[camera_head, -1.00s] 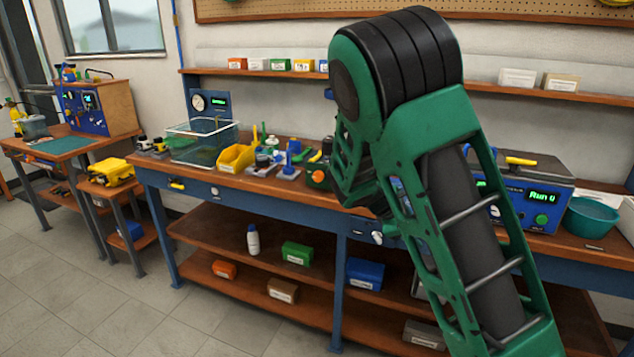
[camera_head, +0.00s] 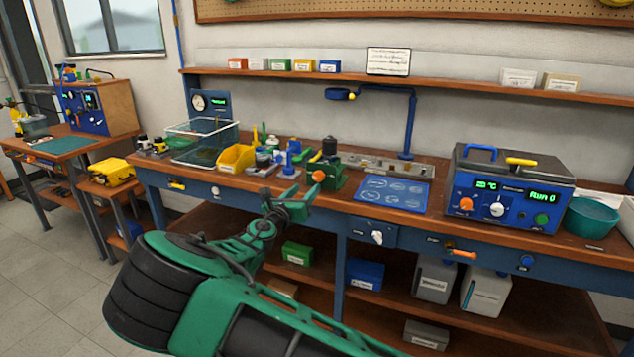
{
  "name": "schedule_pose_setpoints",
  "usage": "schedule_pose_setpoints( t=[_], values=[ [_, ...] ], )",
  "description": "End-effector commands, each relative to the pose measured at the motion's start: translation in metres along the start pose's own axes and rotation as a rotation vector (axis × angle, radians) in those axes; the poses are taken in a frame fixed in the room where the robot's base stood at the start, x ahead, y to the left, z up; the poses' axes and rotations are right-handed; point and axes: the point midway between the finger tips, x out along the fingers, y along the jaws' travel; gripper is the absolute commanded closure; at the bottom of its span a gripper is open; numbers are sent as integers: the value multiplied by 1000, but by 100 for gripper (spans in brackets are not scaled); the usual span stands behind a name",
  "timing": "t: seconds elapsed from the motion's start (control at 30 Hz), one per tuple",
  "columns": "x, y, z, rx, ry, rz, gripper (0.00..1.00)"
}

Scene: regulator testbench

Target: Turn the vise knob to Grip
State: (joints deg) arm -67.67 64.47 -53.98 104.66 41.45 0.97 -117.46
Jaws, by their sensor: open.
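My gripper (camera_head: 292,196) is at the front edge of the long bench, in front of and slightly left of a green device, with its jaws open and empty. A white knob (camera_head: 377,237) sits on a blue panel (camera_head: 356,230) on the bench front, right of my gripper and clear of it. The green device (camera_head: 330,172) on the bench top has an orange knob (camera_head: 318,176) and a black top. I cannot read any label that tells which is the vise knob or where Grip lies.
A blue mat (camera_head: 392,193) lies right of the green device. A control box (camera_head: 515,190) with knobs stands further right beside a teal bowl (camera_head: 592,218). A yellow bin (camera_head: 236,158) and a clear box (camera_head: 200,142) stand left. An orange handle (camera_head: 461,253) sticks out in front.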

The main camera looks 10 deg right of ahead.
Motion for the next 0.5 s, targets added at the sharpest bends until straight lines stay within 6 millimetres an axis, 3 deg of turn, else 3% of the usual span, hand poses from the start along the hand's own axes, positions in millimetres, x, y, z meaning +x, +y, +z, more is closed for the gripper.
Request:
schedule_pose_setpoints(
  t=[0.3, 0.5],
  values=[
    [57, -2, 0, 3, 1, -5, 51],
    [83, -2, 0, 4, 1, -4, 51]
  ],
)
